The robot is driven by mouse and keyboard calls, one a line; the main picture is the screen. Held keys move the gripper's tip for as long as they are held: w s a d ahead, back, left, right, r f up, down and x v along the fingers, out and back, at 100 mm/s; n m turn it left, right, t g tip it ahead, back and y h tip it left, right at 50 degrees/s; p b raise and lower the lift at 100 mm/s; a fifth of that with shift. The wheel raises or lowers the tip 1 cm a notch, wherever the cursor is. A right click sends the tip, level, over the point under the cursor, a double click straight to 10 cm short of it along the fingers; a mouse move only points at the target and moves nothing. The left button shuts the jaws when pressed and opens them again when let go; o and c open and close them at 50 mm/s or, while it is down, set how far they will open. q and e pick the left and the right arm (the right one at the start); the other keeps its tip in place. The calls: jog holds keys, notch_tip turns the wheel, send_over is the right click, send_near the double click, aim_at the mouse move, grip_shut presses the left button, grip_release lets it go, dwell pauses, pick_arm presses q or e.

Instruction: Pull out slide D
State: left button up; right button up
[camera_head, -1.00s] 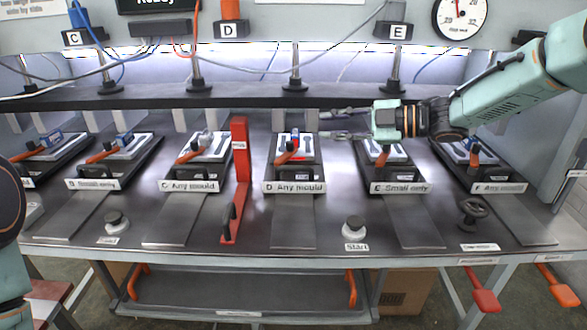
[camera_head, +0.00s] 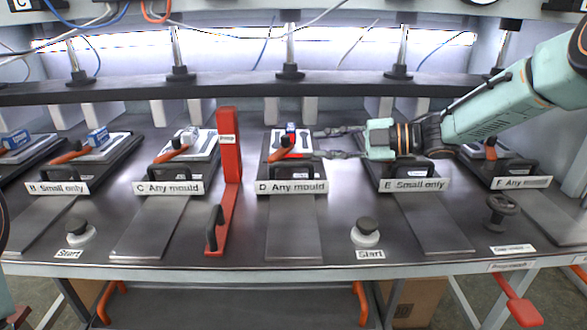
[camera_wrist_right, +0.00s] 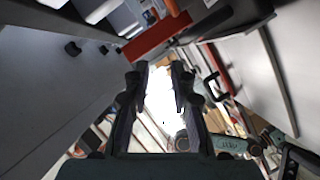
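Slide D is a dark slide plate with a pale mould tray (camera_head: 280,155) on it, in the middle of the head view. My right gripper (camera_head: 318,144) reaches in from the right, just right of slide D's tray. Its two dark fingers are apart and nothing is between them; the right wrist view (camera_wrist_right: 160,72) also shows them apart. I cannot tell whether it touches the slide. My left gripper is not in view.
A red upright bracket (camera_head: 228,145) stands just left of slide D. Slides C (camera_head: 168,187) and E (camera_head: 414,184) are on either side. A Start button (camera_head: 366,230) sits front right. The metal strip (camera_head: 293,228) before slide D is clear.

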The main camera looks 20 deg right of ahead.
aim_at(301, 165)
jog(key=f, duration=0.1)
jog(key=f+b, duration=0.1)
jog(key=f, duration=0.3)
jog(key=shift+a+f+b, duration=0.1)
jog(key=shift+a+b, duration=0.2)
jog(key=shift+a, duration=0.05)
jog(key=b+x, duration=0.1)
jog(key=x, duration=0.5)
jog(key=shift+w+a+b, duration=0.1)
jog(key=shift+a+b, duration=0.05)
jog(key=shift+b, duration=0.25)
jog(key=shift+w+a, duration=0.2)
grip_shut()
